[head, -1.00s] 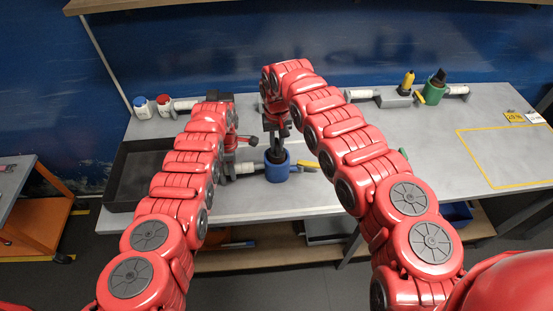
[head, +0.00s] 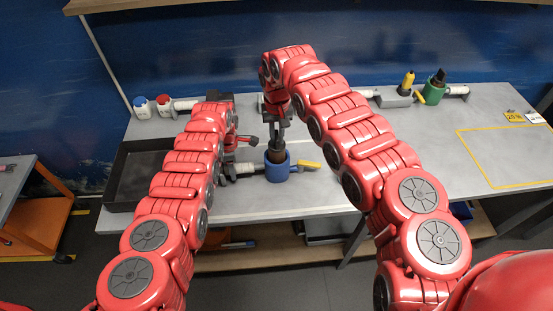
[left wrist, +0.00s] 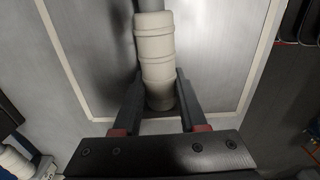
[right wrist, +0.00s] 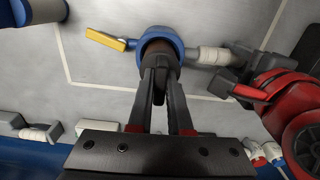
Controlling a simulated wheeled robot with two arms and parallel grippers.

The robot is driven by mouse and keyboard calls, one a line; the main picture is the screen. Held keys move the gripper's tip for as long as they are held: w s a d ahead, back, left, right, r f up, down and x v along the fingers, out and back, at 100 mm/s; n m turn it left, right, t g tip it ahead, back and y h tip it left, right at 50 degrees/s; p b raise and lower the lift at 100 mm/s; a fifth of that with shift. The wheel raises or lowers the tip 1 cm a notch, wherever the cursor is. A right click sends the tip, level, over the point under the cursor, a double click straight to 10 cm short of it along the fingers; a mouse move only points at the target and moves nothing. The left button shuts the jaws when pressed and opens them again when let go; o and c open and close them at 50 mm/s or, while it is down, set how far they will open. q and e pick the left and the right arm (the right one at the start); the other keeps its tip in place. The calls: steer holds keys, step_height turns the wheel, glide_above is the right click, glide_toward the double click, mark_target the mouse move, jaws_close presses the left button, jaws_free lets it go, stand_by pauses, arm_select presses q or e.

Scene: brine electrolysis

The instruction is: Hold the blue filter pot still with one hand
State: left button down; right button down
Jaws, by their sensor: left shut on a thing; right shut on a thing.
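The blue filter pot (head: 278,172) stands upright on the grey bench, with a yellow lever (head: 308,164) on its right side and a white pipe sleeve on its left. In the left wrist view, the white sleeve (left wrist: 157,60) lies between my left gripper's fingers (left wrist: 158,90), which are shut on it beside the pot. A dark cylinder (head: 277,145) sticks up from the pot's mouth. My right gripper (head: 279,133) points down over the pot, shut on this cylinder. In the right wrist view its fingertips (right wrist: 160,72) reach the pot's rim (right wrist: 160,40); the cylinder's lower end is hidden.
A green pot (head: 434,93) and a grey block (head: 393,98) with a yellow-topped piece stand at the back right. Jars with blue and red caps (head: 163,104) stand back left. A black tray (head: 122,182) lies at the left. The yellow-outlined area (head: 505,160) at right is empty.

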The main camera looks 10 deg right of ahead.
steer(key=shift+r, duration=2.8)
arm_select(q)
steer(key=shift+c, duration=1.9)
jaws_free()
steer(key=shift+w+r, duration=0.1)
steer(key=shift+w+r, duration=0.1)
steer(key=shift+r, duration=0.6)
step_height(320, 180, up, 10)
steer(key=shift+r, duration=0.2)
